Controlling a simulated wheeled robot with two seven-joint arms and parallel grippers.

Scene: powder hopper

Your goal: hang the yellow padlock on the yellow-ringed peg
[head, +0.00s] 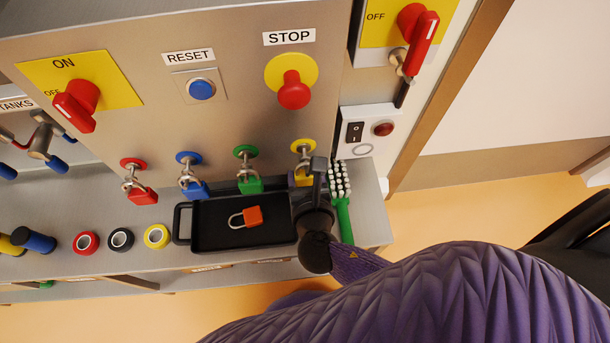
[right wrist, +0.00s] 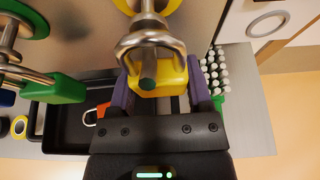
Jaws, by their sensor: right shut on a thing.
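The yellow padlock (head: 303,178) is at the yellow-ringed peg (head: 304,145), the rightmost peg on the panel. In the right wrist view the yellow padlock body (right wrist: 172,76) sits between the two purple fingers of my right gripper (right wrist: 160,96), which is shut on it. Its metal shackle (right wrist: 125,46) is at the peg and looks looped around it, with the peg's dark round end showing below. Whether the shackle rests on the peg I cannot tell. In the head view my right gripper (head: 306,182) partly hides the padlock. My left gripper is not in view.
Red (head: 143,196), blue (head: 195,189) and green (head: 250,185) padlocks hang on pegs to the left. A black tray (head: 205,246) with an orange padlock (head: 252,216) lies below. A green-handled brush (head: 343,215) is close to the right gripper. Tape rolls (head: 121,239) are farther left.

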